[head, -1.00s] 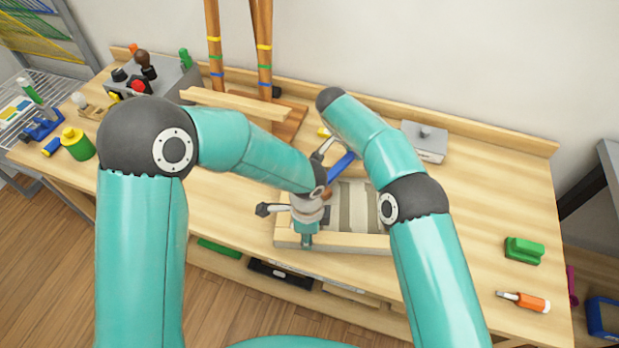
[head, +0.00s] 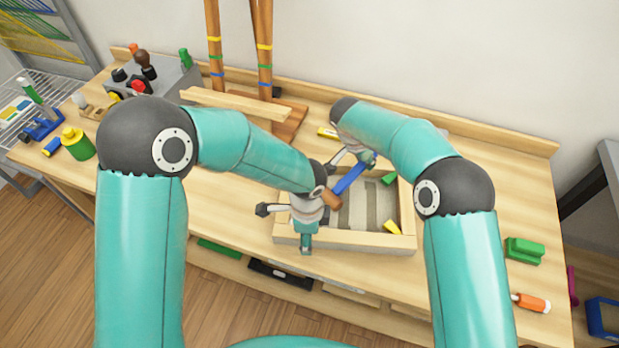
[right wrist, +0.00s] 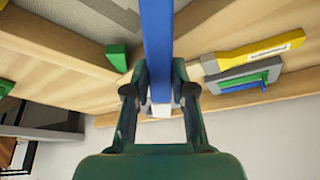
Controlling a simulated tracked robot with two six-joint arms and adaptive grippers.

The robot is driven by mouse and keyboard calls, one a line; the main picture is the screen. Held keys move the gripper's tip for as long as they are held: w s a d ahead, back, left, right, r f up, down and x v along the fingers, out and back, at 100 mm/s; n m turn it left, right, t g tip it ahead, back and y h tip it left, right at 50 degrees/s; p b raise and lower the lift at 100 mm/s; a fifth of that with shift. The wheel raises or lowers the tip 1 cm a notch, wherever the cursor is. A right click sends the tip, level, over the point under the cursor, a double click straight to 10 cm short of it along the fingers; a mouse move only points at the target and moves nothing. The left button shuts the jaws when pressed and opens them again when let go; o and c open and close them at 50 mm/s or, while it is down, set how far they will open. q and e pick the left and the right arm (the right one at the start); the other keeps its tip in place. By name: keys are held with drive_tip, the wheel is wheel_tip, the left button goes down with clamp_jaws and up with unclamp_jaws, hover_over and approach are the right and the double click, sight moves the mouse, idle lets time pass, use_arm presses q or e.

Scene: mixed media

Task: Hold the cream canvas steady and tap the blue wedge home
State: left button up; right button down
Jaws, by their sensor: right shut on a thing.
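The cream canvas (head: 357,208) lies in its pale wooden frame (head: 350,239) on the bench, inner side up. My left gripper (head: 306,240) is at the frame's front left corner, one finger outside the front bar; its grip is hidden. My right gripper (head: 366,160) is shut on the blue handle (head: 350,179) of a mallet, above the frame. The mallet's brown head (head: 331,199) is beside my left wrist. The right wrist view shows the handle (right wrist: 157,40) between both fingers. A green wedge (head: 389,178) and a yellow wedge (head: 392,227) sit at right corners. I cannot make out the blue wedge.
An easel (head: 265,70) with a wooden ledge (head: 235,104) stands behind. A yellow-handled tool (right wrist: 255,55) lies behind the frame. A green block (head: 524,250) and an orange-handled tool (head: 531,302) lie right.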

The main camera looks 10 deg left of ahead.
use_arm(q)
wheel_tip(320, 180, up, 12)
idle(0.5)
drive_tip(key=shift+f, duration=0.1)
use_arm(e)
drive_tip(key=shift+r, duration=0.1)
